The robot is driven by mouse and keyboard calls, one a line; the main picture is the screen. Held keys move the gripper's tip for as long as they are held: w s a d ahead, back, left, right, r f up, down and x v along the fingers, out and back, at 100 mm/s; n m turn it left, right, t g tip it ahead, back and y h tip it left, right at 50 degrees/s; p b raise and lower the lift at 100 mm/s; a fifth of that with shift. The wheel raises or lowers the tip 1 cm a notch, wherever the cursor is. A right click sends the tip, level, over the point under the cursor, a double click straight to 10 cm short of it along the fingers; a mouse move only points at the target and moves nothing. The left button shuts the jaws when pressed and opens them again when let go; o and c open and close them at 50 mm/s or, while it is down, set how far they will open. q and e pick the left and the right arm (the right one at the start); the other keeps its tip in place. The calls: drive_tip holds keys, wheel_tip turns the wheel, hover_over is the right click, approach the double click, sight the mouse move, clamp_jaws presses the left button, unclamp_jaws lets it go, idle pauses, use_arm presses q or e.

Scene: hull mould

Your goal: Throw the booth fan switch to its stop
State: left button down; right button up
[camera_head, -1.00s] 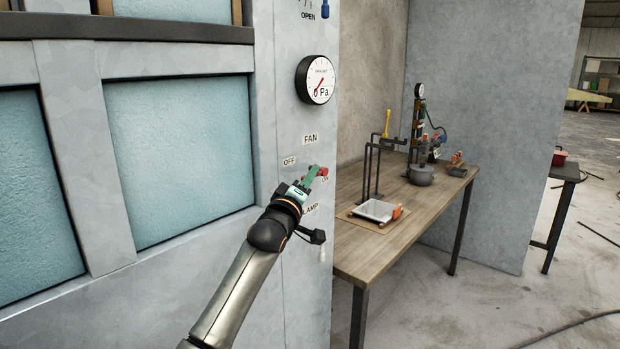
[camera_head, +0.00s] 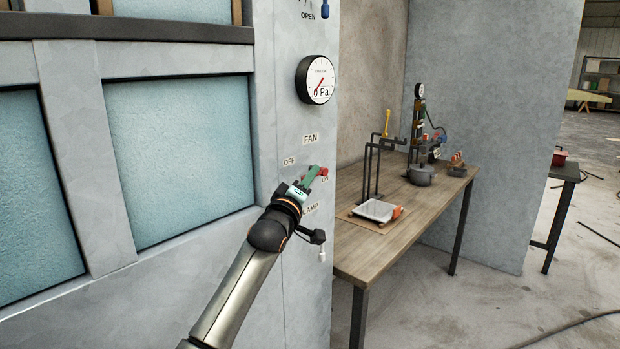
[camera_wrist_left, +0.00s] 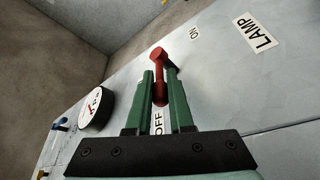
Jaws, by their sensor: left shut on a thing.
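The fan switch is a red lever with a round knob (camera_wrist_left: 158,56) in the left wrist view. In the head view its red end (camera_head: 323,172) shows beside the ON label (camera_head: 325,179), below the FAN label (camera_head: 310,138). The OFF label (camera_head: 289,161) is to its left. My left gripper (camera_head: 312,180) is at the panel, its green fingers shut on the lever; it also shows in the left wrist view (camera_wrist_left: 160,85). The lever's base is partly hidden by the fingers. My right gripper is in neither view.
A round pressure gauge (camera_head: 316,80) sits on the panel above the switch. A LAMP label (camera_head: 311,208) and a hanging white pull are below. A wooden table (camera_head: 350,255) with a tray (camera_head: 376,210) and pots stands to the right.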

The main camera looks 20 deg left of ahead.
use_arm(q)
drive_tip(key=f+n+t+y+b, duration=0.1)
drive_tip(key=t+b, duration=0.1)
drive_tip(key=b, duration=0.3)
drive_tip(key=f+n+t+y+b, duration=0.1)
drive_tip(key=n+t+b, duration=0.1)
drive_tip(key=b, duration=0.3)
drive_tip(key=w+f+n+t+y+b, duration=0.1)
drive_tip(key=t+b, duration=0.1)
drive_tip(key=b, duration=0.4)
drive_tip(key=shift+d+n+y, duration=0.1)
drive_tip(key=shift+n+y, duration=0.2)
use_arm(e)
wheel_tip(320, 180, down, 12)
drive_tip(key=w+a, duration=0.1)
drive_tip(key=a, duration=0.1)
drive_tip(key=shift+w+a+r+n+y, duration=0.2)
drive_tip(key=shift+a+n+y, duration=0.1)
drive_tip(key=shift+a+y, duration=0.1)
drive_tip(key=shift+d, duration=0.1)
use_arm(q)
drive_tip(key=c, duration=0.8)
unclamp_jaws()
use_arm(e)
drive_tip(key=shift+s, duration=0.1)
use_arm(q)
drive_tip(key=shift+s, duration=0.1)
